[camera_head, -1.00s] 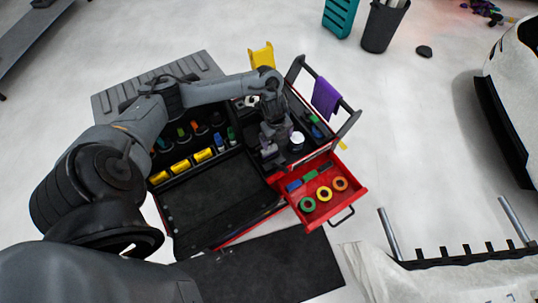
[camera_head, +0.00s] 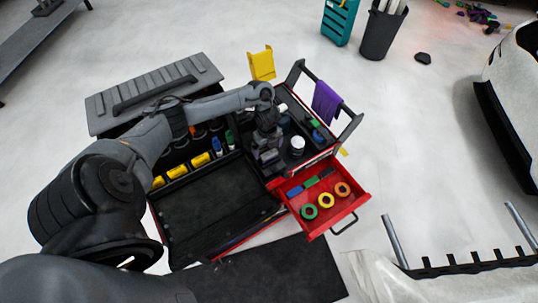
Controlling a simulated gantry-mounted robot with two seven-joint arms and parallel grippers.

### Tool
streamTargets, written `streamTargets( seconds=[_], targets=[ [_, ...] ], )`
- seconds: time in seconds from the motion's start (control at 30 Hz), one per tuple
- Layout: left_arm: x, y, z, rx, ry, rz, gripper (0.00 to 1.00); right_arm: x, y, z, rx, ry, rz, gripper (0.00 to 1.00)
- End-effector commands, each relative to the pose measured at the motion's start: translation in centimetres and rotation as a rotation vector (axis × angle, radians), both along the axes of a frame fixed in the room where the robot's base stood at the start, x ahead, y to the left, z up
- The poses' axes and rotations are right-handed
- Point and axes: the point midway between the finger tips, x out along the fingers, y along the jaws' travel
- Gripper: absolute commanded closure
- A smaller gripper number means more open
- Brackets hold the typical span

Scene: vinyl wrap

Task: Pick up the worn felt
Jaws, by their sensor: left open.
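My left gripper (camera_head: 269,163) points down over the cart, at the left of the small-item tray and near the upper left corner of the open red drawer (camera_head: 357,207). It is open, and I see nothing held between its fingers. In the drawer lie a blue piece (camera_head: 294,191), a green piece (camera_head: 311,181) and a dark red piece (camera_head: 327,172) in a row. I cannot tell whether one of them is the worn felt. My gripper and forearm hide part of the cart top. My right gripper is not in view.
Green, yellow and orange tape rolls (camera_head: 326,200) lie in the drawer. A white-capped jar (camera_head: 297,143) stands right of the gripper. A purple cloth (camera_head: 326,101) hangs on the cart handle. A car panel is at lower right.

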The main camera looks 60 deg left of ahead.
Motion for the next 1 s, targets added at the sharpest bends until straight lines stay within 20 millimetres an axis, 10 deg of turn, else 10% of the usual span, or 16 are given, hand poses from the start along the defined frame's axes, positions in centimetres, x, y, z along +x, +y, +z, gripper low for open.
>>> streamTargets(
  seconds=[0.47, 0.77, 1.0],
  targets=[
    [0.0, 0.0, -2.0, 0.002, -0.001, -0.001, 0.02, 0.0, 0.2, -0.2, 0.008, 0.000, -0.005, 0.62],
    [0.0, 0.0, -2.0, 0.002, -0.001, -0.001, 0.47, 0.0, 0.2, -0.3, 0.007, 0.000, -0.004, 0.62],
    [0.0, 0.0, -1.9, 0.002, -0.002, -0.001, 0.49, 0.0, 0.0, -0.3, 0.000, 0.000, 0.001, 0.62]
  ],
)
